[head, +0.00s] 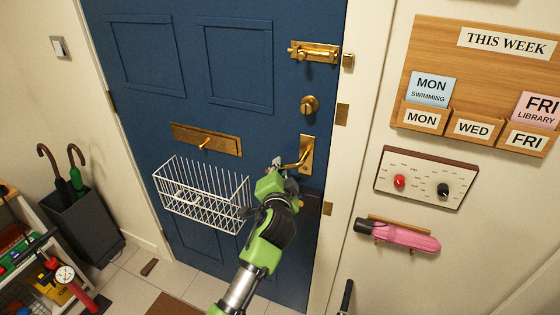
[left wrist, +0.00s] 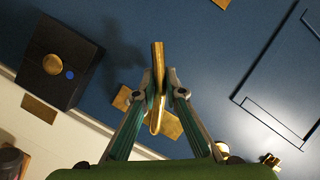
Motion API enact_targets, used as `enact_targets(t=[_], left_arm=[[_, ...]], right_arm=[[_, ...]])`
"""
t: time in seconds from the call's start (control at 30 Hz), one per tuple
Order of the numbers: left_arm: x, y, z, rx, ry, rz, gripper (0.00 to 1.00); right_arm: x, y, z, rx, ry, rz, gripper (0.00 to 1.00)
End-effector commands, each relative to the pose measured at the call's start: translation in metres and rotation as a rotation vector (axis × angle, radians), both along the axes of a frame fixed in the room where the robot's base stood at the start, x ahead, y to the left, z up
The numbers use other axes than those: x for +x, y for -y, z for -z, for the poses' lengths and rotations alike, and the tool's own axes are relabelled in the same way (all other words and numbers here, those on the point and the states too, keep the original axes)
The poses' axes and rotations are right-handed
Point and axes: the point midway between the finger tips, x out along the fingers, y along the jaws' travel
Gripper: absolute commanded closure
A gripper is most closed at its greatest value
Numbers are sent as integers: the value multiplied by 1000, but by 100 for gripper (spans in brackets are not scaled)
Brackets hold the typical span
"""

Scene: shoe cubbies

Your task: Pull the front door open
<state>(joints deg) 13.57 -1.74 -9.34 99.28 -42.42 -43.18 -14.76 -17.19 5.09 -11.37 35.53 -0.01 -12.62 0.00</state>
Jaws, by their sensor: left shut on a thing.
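The blue front door (head: 180,115) stands in its cream frame and looks closed or nearly so. Its brass lever handle (head: 306,152) is on the right side of the door. My left gripper (head: 280,166) is at the lever and partly hides it. In the left wrist view, my left gripper (left wrist: 158,88) has its two fingers on either side of the brass lever (left wrist: 157,60), shut on it. A brass bolt (head: 314,51) is near the door's upper right edge, and a round brass lock (head: 309,105) sits below it. My right gripper is not in view.
A white wire basket (head: 205,195) hangs on the door under a brass letter plate (head: 205,139). A dark box with a brass knob (left wrist: 54,64) is below the handle. A pink umbrella (head: 405,236) hangs on the right wall. An umbrella stand (head: 85,225) is at left.

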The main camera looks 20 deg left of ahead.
Motion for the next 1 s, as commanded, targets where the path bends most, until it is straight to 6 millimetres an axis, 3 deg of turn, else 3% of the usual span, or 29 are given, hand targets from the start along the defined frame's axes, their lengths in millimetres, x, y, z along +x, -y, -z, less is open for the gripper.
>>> enact_targets(t=[0.2, 1.0], left_arm=[[1, 2, -1, -116, 8, -2, 100], [0, 3, 3, -182, 5, 4, 100]], right_arm=[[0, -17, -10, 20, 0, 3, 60], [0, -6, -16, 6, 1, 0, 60]])
